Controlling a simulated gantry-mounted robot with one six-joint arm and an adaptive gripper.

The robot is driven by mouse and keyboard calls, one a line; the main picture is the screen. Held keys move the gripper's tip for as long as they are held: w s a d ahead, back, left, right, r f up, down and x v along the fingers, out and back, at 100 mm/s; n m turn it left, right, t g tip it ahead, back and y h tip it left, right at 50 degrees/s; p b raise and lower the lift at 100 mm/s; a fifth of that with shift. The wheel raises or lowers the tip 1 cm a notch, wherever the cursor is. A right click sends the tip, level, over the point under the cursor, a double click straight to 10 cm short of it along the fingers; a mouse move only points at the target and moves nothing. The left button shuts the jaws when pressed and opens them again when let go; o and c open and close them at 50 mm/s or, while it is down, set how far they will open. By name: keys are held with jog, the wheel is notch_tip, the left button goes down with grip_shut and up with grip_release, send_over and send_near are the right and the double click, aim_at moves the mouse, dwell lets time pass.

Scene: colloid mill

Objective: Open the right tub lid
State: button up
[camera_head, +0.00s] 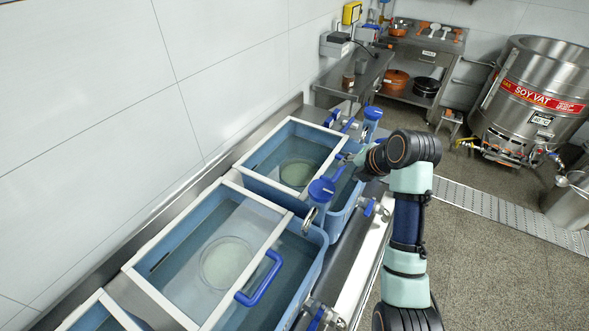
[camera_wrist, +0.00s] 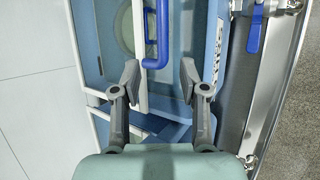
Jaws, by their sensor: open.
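Blue tubs with clear, white-framed lids stand in a row along the wall. The far, right-hand tub (camera_head: 258,190) has its lid (camera_head: 262,143) lying flat on it, with a pale round shape showing below the clear panel. My gripper (camera_wrist: 159,75) is open and empty above this tub, its two fingers spread apart. In the wrist view the lid's blue handle (camera_wrist: 164,35) lies ahead of the fingertips, roughly in line with the gap between them. No contact with the handle shows.
The nearer tub's lid has a blue handle (camera_head: 262,280). A blue-topped fitting (camera_head: 320,190) stands between the tubs. A blue valve lever (camera_wrist: 254,32) and steel rail lie right of the tub. The wall is close on the left; the soy vat (camera_head: 530,100) stands far right.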

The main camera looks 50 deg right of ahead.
aim_at(339, 174)
jog(key=x, duration=0.3)
jog(key=b+x, duration=0.1)
jog(key=x, duration=0.2)
jog(key=shift+s+d+f+b, duration=0.1)
jog(key=shift+d+f+b, duration=0.05)
jog(key=shift+f+b, duration=0.2)
jog(key=shift+w+d+f, duration=0.15)
jog(key=shift+w+f, duration=0.15)
jog(key=shift+w, duration=0.1)
grip_shut()
